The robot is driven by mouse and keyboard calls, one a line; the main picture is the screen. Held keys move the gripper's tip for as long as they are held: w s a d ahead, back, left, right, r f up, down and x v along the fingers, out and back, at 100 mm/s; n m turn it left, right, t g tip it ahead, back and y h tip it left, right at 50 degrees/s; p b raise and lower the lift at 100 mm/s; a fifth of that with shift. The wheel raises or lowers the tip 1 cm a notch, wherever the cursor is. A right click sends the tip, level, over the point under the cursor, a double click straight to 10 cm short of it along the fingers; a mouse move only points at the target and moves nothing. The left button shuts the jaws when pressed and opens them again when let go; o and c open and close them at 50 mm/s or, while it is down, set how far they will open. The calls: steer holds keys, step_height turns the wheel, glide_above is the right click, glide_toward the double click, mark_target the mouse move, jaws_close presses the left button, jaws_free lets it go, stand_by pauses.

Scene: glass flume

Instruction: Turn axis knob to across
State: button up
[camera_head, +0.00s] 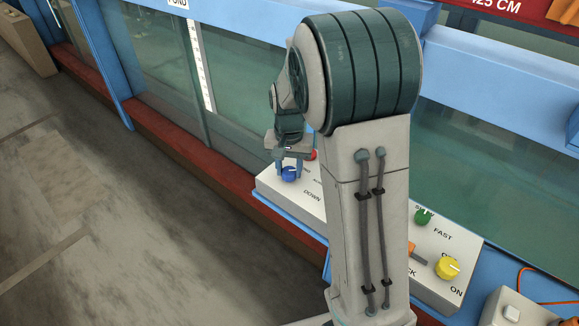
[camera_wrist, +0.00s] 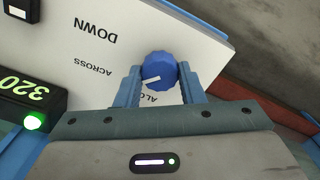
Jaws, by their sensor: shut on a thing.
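The blue axis knob (camera_wrist: 158,70) sits on a white panel face (camera_wrist: 172,22) in the wrist view. Its white pointer mark is at its lower left, aimed between the word ACROSS (camera_wrist: 92,67) at the left and the partly hidden word ALO… (camera_wrist: 160,98) below. My gripper (camera_wrist: 159,84) is shut on the knob, one blue finger at each side. In the head view the knob (camera_head: 289,175) is at the left end of the white control box (camera_head: 268,184), under my gripper (camera_head: 291,164). My arm hides the middle of the box.
A red button (camera_head: 311,155) is close to my gripper. A green 320 display (camera_wrist: 30,90) is left of my gripper. The flume glass (camera_head: 160,70) runs behind; open floor lies left.

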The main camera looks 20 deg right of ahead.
mark_target(289, 170)
steer(key=shift+r, duration=0.1)
stand_by(0.3)
steer(key=o, duration=1)
steer(key=shift+r, duration=0.1)
step_height(289, 170, up, 14)
steer(key=shift+f+b, duration=0.2)
steer(key=shift+b, duration=0.2)
